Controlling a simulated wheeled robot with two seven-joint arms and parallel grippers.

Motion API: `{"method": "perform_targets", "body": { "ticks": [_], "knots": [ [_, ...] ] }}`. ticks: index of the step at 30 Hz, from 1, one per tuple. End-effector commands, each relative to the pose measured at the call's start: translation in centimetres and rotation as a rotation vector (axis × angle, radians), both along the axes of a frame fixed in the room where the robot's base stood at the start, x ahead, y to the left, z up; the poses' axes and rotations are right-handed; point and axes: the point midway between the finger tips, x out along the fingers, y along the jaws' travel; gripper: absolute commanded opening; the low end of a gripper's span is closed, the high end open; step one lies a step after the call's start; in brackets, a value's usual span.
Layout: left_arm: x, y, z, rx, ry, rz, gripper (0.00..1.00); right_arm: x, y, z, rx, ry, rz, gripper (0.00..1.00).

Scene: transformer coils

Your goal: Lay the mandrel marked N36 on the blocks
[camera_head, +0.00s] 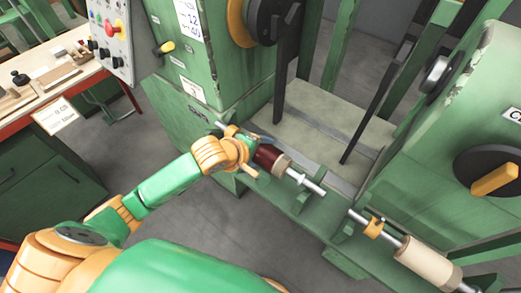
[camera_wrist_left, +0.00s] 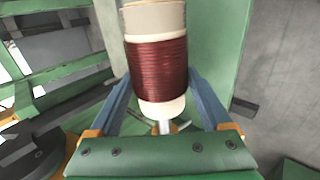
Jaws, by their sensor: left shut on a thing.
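A mandrel with a dark red wound coil (camera_head: 268,156) and a cream sleeve is at my left gripper (camera_head: 248,142) in the head view. Its bare steel shaft points right and down, over the green machine's front ledge. In the left wrist view the red coil (camera_wrist_left: 158,70) lies between the two blue fingers, which are shut on the mandrel. Green upright blocks (camera_head: 302,200) stand on the ledge by the shaft; I cannot tell whether it touches them. A second mandrel with a bare cream sleeve (camera_head: 427,262) is at lower right. No N36 mark is legible. My right gripper is out of view.
The green machine (camera_head: 200,125) stands behind, with a control panel (camera_head: 108,35) at upper left. An orange handle (camera_head: 494,179) sticks out at right. A workbench (camera_head: 95,72) with small items is at left. Grey floor (camera_head: 215,225) is open in front.

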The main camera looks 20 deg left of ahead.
Motion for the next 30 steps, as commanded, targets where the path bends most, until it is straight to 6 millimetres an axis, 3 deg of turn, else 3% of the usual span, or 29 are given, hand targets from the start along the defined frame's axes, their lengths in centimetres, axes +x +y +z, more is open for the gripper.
{"method": "perform_targets", "body": {
  "ticks": [22,23,24,25,30],
  "knots": [
    [-0.1,0.0,-0.7,0.002,-0.002,-0.002,0.00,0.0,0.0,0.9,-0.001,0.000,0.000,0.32],
    [-0.1,0.0,-0.7,0.003,-0.001,-0.002,0.85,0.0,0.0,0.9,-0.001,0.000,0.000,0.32],
    [-0.1,0.0,-0.7,0.003,-0.001,-0.002,0.96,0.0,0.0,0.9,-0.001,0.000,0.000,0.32],
    [-0.1,0.0,-0.7,0.003,-0.001,-0.002,1.00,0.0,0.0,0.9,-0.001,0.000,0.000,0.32],
    [-0.1,0.0,-0.8,0.003,0.003,-0.001,1.00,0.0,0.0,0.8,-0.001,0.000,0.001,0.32]
  ]
}}
